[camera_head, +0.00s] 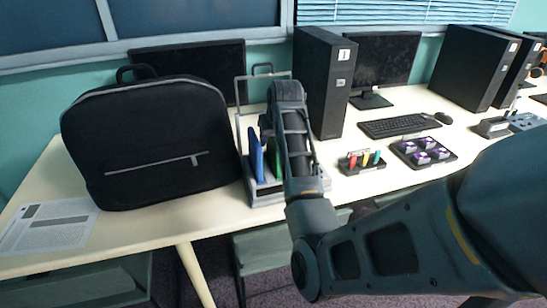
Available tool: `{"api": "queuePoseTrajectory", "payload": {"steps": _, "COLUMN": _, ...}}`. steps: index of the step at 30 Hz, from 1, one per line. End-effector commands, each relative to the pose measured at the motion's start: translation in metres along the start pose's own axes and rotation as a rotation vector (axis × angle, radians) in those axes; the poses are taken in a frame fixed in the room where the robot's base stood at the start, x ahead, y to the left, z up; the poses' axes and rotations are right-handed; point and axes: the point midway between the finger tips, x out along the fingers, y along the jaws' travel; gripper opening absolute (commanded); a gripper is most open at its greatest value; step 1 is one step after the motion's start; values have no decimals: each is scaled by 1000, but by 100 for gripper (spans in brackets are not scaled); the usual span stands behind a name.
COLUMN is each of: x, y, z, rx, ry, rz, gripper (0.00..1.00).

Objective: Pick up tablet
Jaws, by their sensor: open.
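A grey rack (262,196) stands on the table, partly behind my arm. A thin blue upright slab (256,160) and a thin green one (275,158) stand in it. I cannot tell whether either is the tablet, and no other tablet is clearly visible. My arm reaches in from the right and its far end rises in front of the rack, covering its right part. My gripper's fingers are hidden behind my own arm, so their distance from the rack does not show.
A black backpack (150,140) stands close left of the rack, with printed sheets (50,226) beside it. A black computer tower (322,82) stands behind right. A small holder with coloured pieces (362,163), a purple-topped device (424,152) and a keyboard (398,125) lie to the right.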

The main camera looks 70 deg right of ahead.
Motion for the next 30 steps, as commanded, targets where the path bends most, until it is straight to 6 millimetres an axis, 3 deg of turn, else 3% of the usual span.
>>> {"api": "queuePoseTrajectory", "payload": {"steps": 26, "x": 4, "y": 0, "z": 3, "rx": 0, "ry": 0, "rz": 0, "gripper": 51}}
{"api": "queuePoseTrajectory", "payload": {"steps": 30, "x": 4, "y": 0, "z": 3, "rx": 0, "ry": 0, "rz": 0, "gripper": 39}}
